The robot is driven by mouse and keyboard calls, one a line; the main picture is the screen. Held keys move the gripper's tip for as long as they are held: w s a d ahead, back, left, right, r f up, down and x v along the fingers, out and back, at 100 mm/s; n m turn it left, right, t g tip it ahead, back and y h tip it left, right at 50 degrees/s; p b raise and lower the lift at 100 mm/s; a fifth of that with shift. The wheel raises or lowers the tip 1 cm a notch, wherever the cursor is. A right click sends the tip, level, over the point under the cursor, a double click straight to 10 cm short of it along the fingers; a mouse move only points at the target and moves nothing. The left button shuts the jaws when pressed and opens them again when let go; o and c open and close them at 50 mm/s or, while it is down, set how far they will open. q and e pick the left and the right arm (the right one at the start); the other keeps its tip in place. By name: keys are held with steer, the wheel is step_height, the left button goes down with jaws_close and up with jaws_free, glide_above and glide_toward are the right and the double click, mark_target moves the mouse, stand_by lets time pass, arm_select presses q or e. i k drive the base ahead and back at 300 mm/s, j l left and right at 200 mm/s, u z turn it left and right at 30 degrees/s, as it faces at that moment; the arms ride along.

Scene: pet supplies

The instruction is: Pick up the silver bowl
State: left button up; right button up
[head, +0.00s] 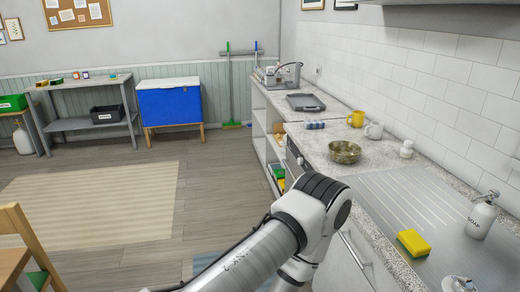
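A round metallic bowl (344,152) stands upright on the counter at the right of the head view, beyond the metal drainboard. It looks silver-grey with a brownish tint inside; I cannot tell whether that is contents or reflection. No other bowl is clear to me. One of my white arms comes in from the bottom of the view and its dark-capped joint is in front of the counter, nearer than the bowl. Neither of my grippers is in view, and nothing of mine is seen touching the bowl.
A white jar (406,150), a white mug (374,131), a yellow mug (356,119) and a blue-white roll (314,125) stand around the bowl. A grey tray (305,102) lies behind. A yellow-green sponge (413,243) and soap bottle (481,217) are nearer. The floor at left is mostly clear.

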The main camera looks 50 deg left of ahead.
mark_target(340, 152)
steer(key=u, duration=0.9)
steer(key=z, duration=1.15)
steer(key=i+j, duration=0.1)
steer(key=j, duration=0.25)
steer(key=i+j, duration=0.15)
steer(key=j, duration=0.15)
steer(key=i+j, duration=0.1)
steer(key=j, duration=0.25)
steer(key=i+j+u, duration=0.1)
steer(key=j, duration=0.2)
